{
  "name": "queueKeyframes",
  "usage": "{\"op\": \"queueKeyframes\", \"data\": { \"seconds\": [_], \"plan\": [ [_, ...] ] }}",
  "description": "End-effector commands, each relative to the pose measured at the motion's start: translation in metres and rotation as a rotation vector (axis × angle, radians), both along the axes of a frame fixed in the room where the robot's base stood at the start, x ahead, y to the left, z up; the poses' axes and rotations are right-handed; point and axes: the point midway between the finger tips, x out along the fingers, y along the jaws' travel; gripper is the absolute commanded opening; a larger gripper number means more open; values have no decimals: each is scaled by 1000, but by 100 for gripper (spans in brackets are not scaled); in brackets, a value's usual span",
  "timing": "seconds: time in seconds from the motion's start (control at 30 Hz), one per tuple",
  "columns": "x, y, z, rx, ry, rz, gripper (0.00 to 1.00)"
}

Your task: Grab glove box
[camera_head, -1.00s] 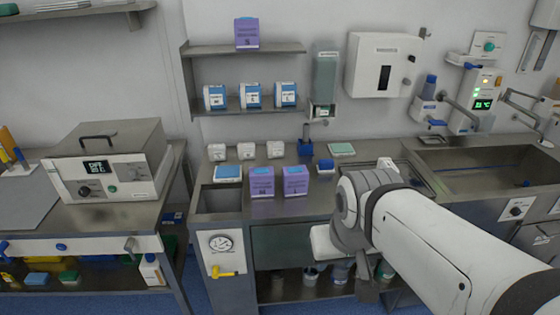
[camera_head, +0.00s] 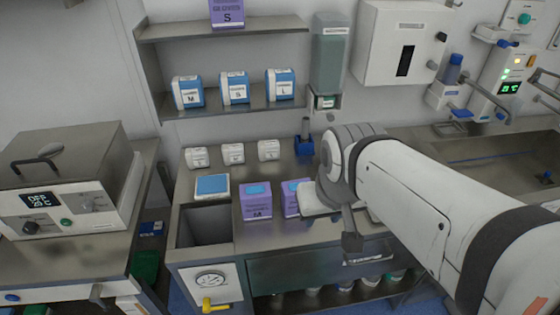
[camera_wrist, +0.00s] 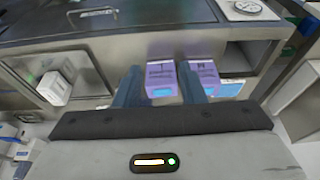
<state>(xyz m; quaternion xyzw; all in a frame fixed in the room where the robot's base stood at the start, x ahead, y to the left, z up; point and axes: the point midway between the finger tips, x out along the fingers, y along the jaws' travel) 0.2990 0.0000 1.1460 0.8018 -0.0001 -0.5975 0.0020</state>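Two purple glove boxes stand side by side on the counter. The left box (camera_head: 257,203) is in full view in the head view, and the right box (camera_head: 290,197) is partly hidden behind my wrist. Both show in the wrist view, one box (camera_wrist: 162,79) lined up between my fingers and the other box (camera_wrist: 206,76) to the right of them. My gripper (camera_wrist: 158,69) is open, its two blue-grey fingers apart and seemingly empty. Whether the fingers touch a box cannot be told. A third purple box (camera_head: 227,13), labelled S, stands on the top shelf.
Blue-and-white boxes (camera_head: 235,88) labelled M, S and L stand on the lower shelf. Small white boxes (camera_head: 233,153), a blue-topped box (camera_head: 212,187) and a blue holder (camera_head: 304,147) crowd the counter around the purple boxes. A sink (camera_head: 490,165) lies to the right.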

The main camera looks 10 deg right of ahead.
Motion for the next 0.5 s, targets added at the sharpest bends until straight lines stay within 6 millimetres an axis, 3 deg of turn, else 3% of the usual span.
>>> {"op": "queueKeyframes", "data": {
  "seconds": [0.1, 0.27, 0.37, 0.5],
  "plan": [
    [0, 0, 0, 0, 0, 0, 36],
    [9, 0, -7, 1, -2, 3, 49],
    [35, -1, -21, 3, -14, 5, 57],
    [90, -1, -48, 6, -40, 21, 68]
  ]
}}
